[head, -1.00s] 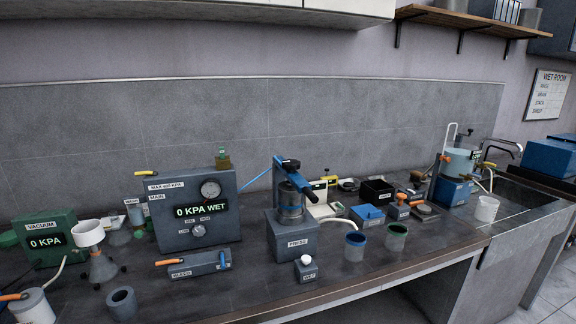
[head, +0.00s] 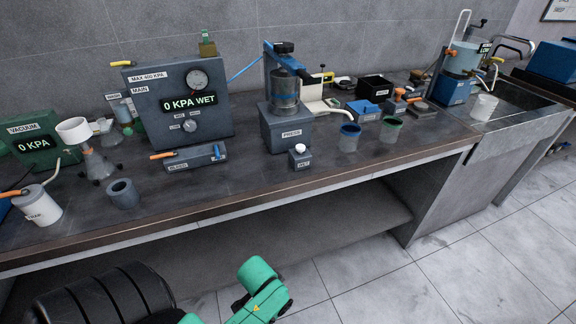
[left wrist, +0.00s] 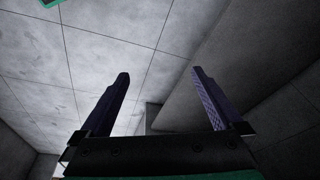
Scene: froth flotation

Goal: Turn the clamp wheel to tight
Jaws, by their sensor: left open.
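The press (head: 285,128) stands on the bench, a grey block with a blue frame and a grey cylinder. A dark knob-like part (head: 284,47) sits on top of its blue frame; I cannot tell for sure that this is the clamp wheel, nor read its setting. My left gripper (left wrist: 160,105) shows in the left wrist view with its two dark fingers wide apart and nothing between them. Grey tiled floor and a grey panel lie beyond it. In the head view only green and black parts of my arm show, low in front of the bench. My right gripper is not in view.
The grey gauge box (head: 146,120) reading 0 KPA WET stands left of the press. The bleed block (head: 188,158), the small wet block (head: 300,158) and two cups, blue-rimmed (head: 349,140) and green-rimmed (head: 390,132), stand near the front. The floor before the bench is clear.

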